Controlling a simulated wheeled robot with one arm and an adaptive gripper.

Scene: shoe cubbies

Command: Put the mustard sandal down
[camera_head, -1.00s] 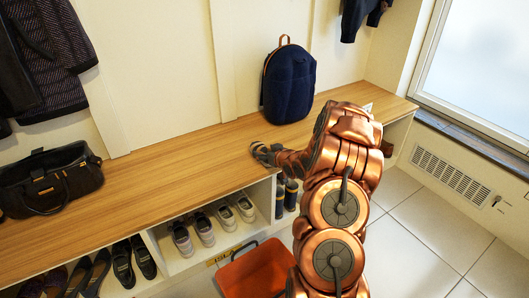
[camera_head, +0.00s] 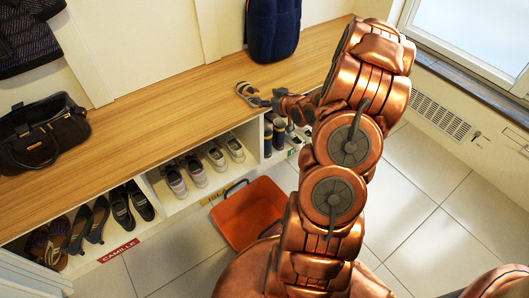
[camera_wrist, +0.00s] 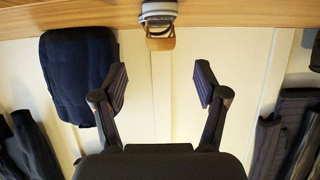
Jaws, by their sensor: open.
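The sandal (camera_head: 247,91), with a tan sole and grey straps, is on the wooden bench top (camera_head: 172,100) near its front edge in the head view. In the head view my gripper (camera_head: 268,102) is just right of the sandal. Whether it touches the sandal there is unclear.
A navy backpack (camera_head: 272,30) stands on the bench against the wall. A black bag (camera_head: 42,132) sits at the bench's left. Cubbies below hold several shoes. An orange bin (camera_head: 250,213) stands on the floor in front. The bench between bag and sandal is clear.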

